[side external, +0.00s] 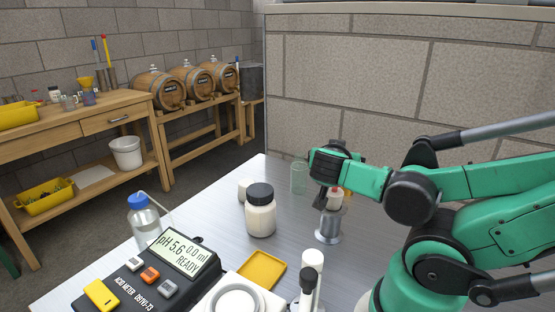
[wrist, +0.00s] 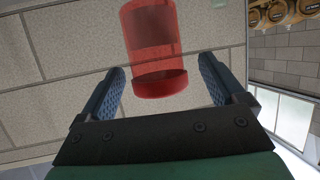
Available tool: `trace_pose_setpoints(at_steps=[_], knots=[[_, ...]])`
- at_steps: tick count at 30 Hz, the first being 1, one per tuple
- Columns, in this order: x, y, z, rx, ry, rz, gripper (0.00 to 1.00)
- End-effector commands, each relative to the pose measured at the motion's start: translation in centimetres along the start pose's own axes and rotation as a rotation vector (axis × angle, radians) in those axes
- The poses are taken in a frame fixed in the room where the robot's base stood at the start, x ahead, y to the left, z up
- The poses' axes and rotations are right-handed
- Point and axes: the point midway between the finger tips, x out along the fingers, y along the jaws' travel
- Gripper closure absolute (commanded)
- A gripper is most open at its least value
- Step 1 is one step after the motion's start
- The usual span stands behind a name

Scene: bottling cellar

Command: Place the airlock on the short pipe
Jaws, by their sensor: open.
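The airlock (side external: 335,199) appears in the side external view as a small pale and red piece at the top of the short pipe (side external: 328,226), a grey metal cylinder with a flanged foot on the metal table. In the wrist view the airlock (wrist: 158,45) is a translucent red cup with a solid red rim. My gripper (side external: 324,196) is at the airlock, and its dark fingers partly cover it. In the wrist view my gripper (wrist: 163,70) is open, with a finger on each side of the airlock and gaps visible. I cannot tell whether the airlock is fully seated.
A greenish glass (side external: 299,177) stands just left of my gripper. A black-lidded jar (side external: 260,219), a yellow tray (side external: 262,270), an acid meter (side external: 150,275) and a white cylinder (side external: 313,262) stand nearer the front. A block wall (side external: 385,85) rises behind the table.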

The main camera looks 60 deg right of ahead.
Motion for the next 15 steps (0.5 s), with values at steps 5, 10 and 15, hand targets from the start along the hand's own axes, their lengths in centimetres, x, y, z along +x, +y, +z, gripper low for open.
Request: trace_pose_setpoints(at_steps=[5,10,15], knots=[[-2.5,-0.1,0.1,-0.004,0.0,-0.009,0.1],[-5.0,-0.1,0.1,-0.004,0.0,-0.009,0.1],[-7.4,-0.1,0.0,-0.003,0.0,-0.008,0.1]])
